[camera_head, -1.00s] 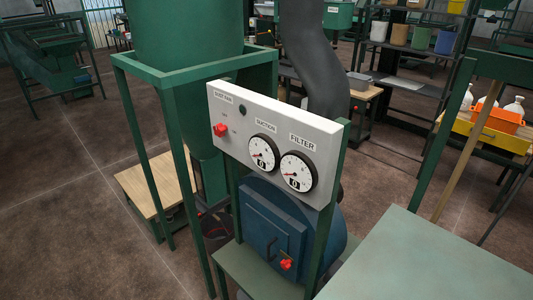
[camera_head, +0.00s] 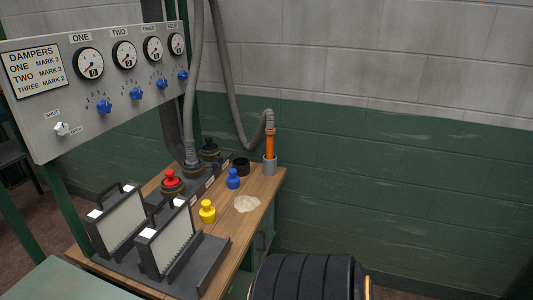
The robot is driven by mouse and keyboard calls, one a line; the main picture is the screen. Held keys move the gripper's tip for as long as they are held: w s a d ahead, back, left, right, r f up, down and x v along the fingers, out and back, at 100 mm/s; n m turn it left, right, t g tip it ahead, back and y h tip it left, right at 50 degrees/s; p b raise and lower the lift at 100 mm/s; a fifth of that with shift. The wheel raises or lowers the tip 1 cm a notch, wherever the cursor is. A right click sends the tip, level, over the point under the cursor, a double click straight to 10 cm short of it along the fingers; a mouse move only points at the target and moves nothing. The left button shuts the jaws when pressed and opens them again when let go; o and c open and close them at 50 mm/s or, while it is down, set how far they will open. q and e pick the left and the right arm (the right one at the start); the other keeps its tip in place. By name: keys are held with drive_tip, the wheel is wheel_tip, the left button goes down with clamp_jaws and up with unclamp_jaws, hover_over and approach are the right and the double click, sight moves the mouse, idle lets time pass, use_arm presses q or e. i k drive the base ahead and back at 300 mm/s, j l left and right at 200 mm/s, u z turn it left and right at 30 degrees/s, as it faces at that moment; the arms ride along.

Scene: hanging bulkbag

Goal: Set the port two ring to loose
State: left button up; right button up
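A dark manifold with labelled ports runs along the wooden bench in the camera_head view; the labels are too small to read. The near port holds a red plug (camera_head: 171,178), with a dark and brassy ring (camera_head: 172,191) around its base. A grey hose (camera_head: 193,120) comes down into the middle port, with a ring (camera_head: 193,171) around its foot. The far port has a black top (camera_head: 209,147). I cannot tell which port is two, or whether any ring is loose or tight. Neither of my grippers is in view.
A dampers panel (camera_head: 40,112) with gauges and blue knobs stands upper left. A blue plug (camera_head: 233,178), yellow plug (camera_head: 207,211) and pale powder patch (camera_head: 247,204) lie on the bench (camera_head: 262,187). Two framed filters (camera_head: 165,240) stand in front. A black ribbed object (camera_head: 305,278) is lower right.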

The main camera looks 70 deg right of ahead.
sight(214, 165)
drive_tip(key=z, duration=2)
drive_tip(key=i+l, duration=0.2)
drive_tip(key=l, duration=0.15)
drive_tip(key=i+l, duration=0.2)
drive_tip(key=l, duration=0.15)
drive_tip(key=i+l+u, duration=0.1)
drive_tip(key=l, duration=0.25)
drive_tip(key=i+l, duration=0.5)
drive_tip(key=l, duration=0.2)
drive_tip(key=i+l+u, duration=0.1)
drive_tip(key=l, duration=0.25)
drive_tip(key=i+l, duration=0.5)
drive_tip(key=l, duration=0.25)
